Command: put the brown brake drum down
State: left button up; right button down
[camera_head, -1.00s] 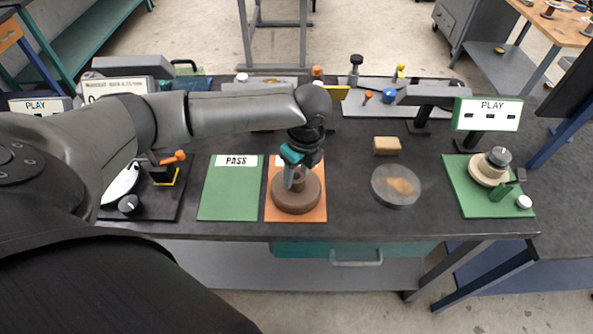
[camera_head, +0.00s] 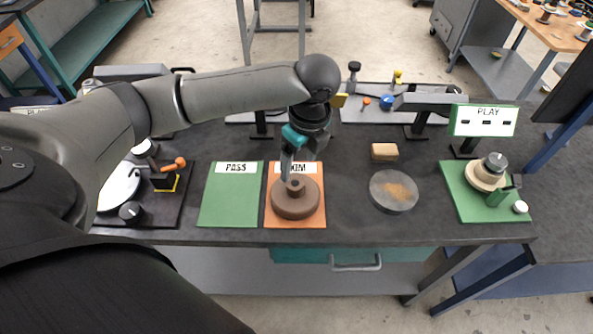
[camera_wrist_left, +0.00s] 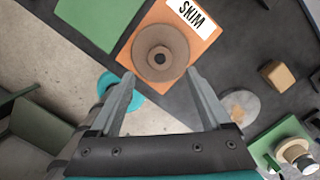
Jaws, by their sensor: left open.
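The brown brake drum (camera_head: 296,199) lies flat on the orange mat (camera_head: 318,219), whose label is partly hidden in the head view. In the left wrist view the drum (camera_wrist_left: 150,52) sits on the orange mat (camera_wrist_left: 207,47) marked SKIM, below that label. My left gripper (camera_head: 291,172) is above the drum, with its fingers pointing down near the hub. In the left wrist view the left gripper (camera_wrist_left: 160,78) has its two fingers spread apart and nothing between them; the drum lies beyond the tips. My right gripper is not in view.
The green PASS mat (camera_head: 231,200) beside it is empty. A grey disc with a brown patch (camera_head: 394,191) and a tan block (camera_head: 384,152) lie to the right. A green fixture base with a PLAY display (camera_head: 484,121) stands at the right end.

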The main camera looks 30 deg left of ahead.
pick_arm(q)
jog(key=shift+s+d+r, duration=0.1)
jog(key=shift+d+r, duration=0.1)
jog(key=shift+r, duration=1)
jog(key=shift+d+r, duration=0.15)
jog(key=shift+r, duration=1)
